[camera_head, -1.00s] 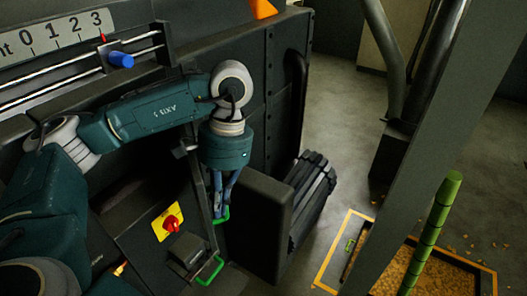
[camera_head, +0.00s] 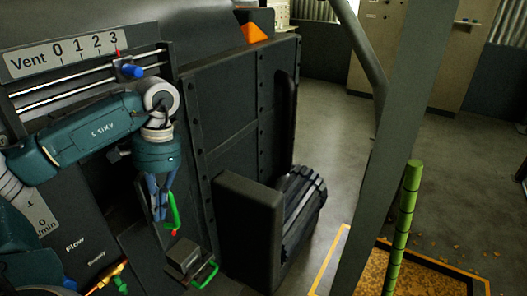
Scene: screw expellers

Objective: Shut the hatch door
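My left gripper (camera_head: 160,197) hangs down from the arm that comes in from the left, in front of the machine's dark lower front. Its bluish fingers are at a green handle (camera_head: 173,212); whether they are closed around it or only touch it is unclear. The handle seems to belong to the dark hatch door, whose panel is mostly hidden by my arm and gripper and blends with the dark machine. How far the door stands open cannot be told. My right gripper is not in view.
A grey box (camera_head: 184,256) with a second green handle (camera_head: 206,275) sits just below my gripper. A dark block (camera_head: 247,228) juts out to the right. A vent scale (camera_head: 80,50) with a blue knob (camera_head: 131,71) is above my arm. Free floor lies beyond a grey post (camera_head: 400,130).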

